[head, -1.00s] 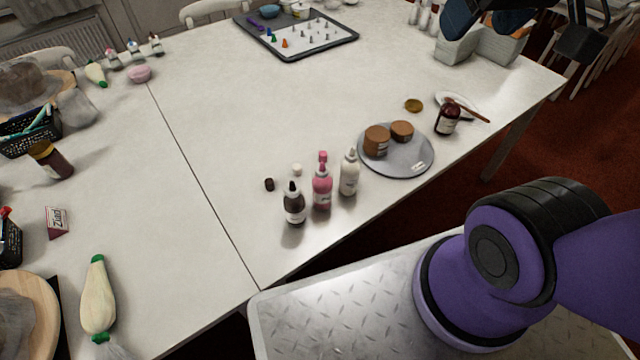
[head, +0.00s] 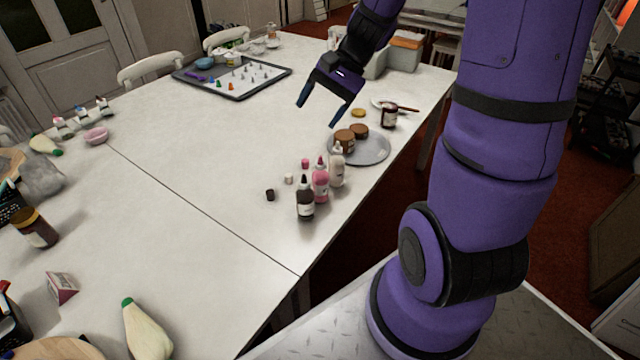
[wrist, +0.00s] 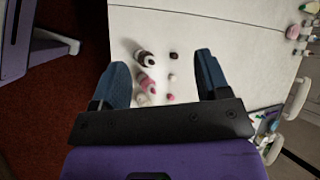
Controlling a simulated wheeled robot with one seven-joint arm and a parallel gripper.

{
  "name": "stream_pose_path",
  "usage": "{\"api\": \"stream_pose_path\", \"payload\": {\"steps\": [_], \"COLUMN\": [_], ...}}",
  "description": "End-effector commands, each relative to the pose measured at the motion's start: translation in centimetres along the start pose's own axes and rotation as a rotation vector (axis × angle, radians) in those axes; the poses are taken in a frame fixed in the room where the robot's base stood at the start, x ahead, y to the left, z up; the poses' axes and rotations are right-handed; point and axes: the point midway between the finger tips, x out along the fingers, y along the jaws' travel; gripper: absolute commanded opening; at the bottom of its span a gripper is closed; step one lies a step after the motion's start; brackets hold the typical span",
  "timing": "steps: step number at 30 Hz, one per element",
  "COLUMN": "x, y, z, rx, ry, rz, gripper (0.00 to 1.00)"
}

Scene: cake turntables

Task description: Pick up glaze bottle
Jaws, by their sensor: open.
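Three small bottles stand in a row near the table's front edge: a dark one (head: 305,200), a pink one (head: 320,182) and a white one (head: 337,166). I cannot tell which one the task means by glaze bottle. In the wrist view the dark bottle (wrist: 146,57), pink bottle (wrist: 148,83) and white bottle (wrist: 143,99) show between my fingers, nearer the left finger. My gripper (head: 319,112) is open and empty, above the table and beyond the bottles in the head view. Its blue fingers also show in the wrist view (wrist: 163,80).
Loose caps, dark (head: 270,194), white (head: 289,179) and pink (head: 305,163), lie beside the bottles. A round grey plate (head: 376,153) with two brown jars is right behind them. A dark jar (head: 389,117) stands farther right. A tray (head: 190,80) is at the back. The table's middle is clear.

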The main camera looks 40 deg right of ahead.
Motion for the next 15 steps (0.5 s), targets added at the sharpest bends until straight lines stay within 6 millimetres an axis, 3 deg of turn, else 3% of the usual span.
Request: {"api": "stream_pose_path", "payload": {"steps": [8, 15], "x": [3.3, 6.5], "y": [2.8, 6.6], "z": [-7.9, -14.4], "rx": [0.338, 0.628], "ry": [-0.120, -0.196], "rz": [-0.193, -0.373], "gripper": [0.69, 0.69]}}
